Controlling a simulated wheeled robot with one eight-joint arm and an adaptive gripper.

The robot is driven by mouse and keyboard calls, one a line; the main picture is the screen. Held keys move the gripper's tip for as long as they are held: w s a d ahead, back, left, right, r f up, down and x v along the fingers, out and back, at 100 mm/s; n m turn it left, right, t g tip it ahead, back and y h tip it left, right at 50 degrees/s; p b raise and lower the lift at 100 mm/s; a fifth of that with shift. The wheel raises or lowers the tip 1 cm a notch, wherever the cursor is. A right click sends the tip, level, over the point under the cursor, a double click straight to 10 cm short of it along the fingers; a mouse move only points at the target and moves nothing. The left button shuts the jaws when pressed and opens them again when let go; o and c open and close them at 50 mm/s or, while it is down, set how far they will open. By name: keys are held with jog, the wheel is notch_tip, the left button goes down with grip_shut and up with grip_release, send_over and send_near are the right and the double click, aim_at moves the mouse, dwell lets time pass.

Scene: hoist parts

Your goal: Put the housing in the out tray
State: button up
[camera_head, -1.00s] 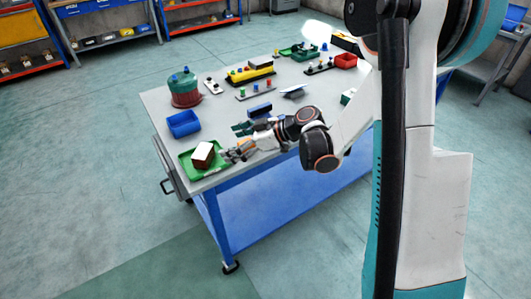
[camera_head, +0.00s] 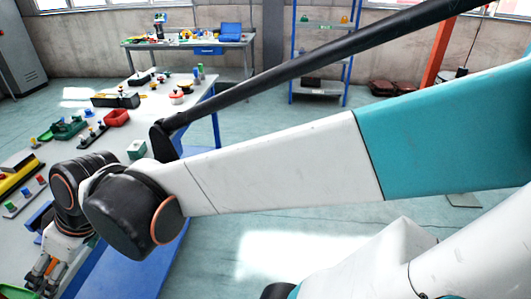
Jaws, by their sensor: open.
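My gripper (camera_head: 38,280) is at the lower left, over the near part of the workbench, with its fingers pointing down and left. It is open, and no object shows between its fingers. The green tray and the brown block with a white top, seen earlier beside my gripper, are now almost wholly out of frame. I cannot tell for sure which part is the housing.
The workbench (camera_head: 140,100) holds a red bin (camera_head: 116,118), a green machine part (camera_head: 69,128), a black toolbox-like item (camera_head: 115,100) and a yellow part (camera_head: 14,172). My arm crosses the view. Another bench (camera_head: 190,42) and a blue shelf (camera_head: 321,52) stand behind. Open floor lies right of the workbench.

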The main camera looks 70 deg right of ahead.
jog(key=s+d+m+h, duration=0.3)
jog(key=s+d, duration=0.1)
jog(key=s, duration=0.3)
jog(key=shift+s+d+r+t, duration=0.25)
jog(key=shift+s+r+t, duration=0.05)
jog(key=shift+s+r, duration=0.05)
jog(key=shift+w+d, duration=0.1)
jog(key=shift+w, duration=0.05)
jog(key=shift+s+a, duration=0.2)
jog(key=shift+s, duration=0.05)
dwell(0.4)
